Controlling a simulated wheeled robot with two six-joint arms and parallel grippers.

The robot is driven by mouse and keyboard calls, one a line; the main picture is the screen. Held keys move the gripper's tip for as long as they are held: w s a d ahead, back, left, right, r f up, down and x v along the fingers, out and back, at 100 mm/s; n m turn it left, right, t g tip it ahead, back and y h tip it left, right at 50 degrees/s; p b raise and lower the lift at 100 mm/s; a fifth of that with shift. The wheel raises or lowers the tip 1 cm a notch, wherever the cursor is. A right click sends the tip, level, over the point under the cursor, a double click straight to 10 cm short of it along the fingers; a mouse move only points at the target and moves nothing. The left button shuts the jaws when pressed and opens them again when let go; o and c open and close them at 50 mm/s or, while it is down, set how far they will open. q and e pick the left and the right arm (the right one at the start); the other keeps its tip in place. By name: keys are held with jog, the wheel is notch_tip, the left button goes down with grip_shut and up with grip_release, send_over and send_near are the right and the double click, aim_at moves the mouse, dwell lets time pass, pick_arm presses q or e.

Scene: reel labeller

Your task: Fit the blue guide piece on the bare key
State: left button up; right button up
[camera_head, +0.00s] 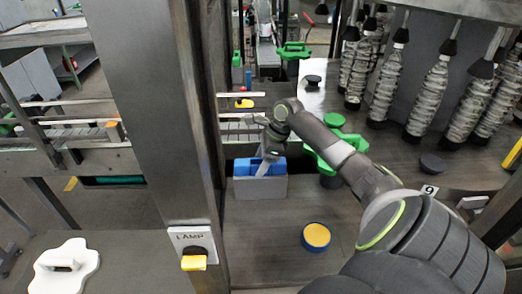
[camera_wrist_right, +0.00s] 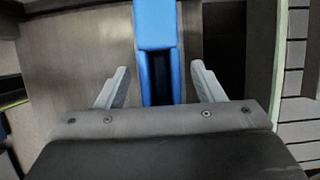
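The blue guide piece (camera_head: 244,168) is at the grey box (camera_head: 262,190), left of centre in the head view. In the right wrist view the blue piece (camera_wrist_right: 155,25) runs from the top edge down between my fingers, with a dark slot in its lower part. My right gripper (camera_head: 264,166) is over the grey box and partly covers the blue piece. In the wrist view the right gripper (camera_wrist_right: 160,82) is open, with a finger on each side of the blue piece and visible gaps to it. I cannot make out the bare key. My left gripper is out of view.
A green star-shaped knob (camera_head: 333,121) stands right of the box, partly behind my arm. A yellow-topped blue disc (camera_head: 316,236) lies on the bench. A metal post (camera_head: 150,110) with a LAMP switch (camera_head: 193,248) is on the left. Wrapped bottle-like columns (camera_head: 430,95) stand at right.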

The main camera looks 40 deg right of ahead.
jog(key=b+v, duration=0.4)
jog(key=v, duration=1.3)
jog(key=shift+r+b, duration=0.2)
jog(key=shift+b, duration=0.15)
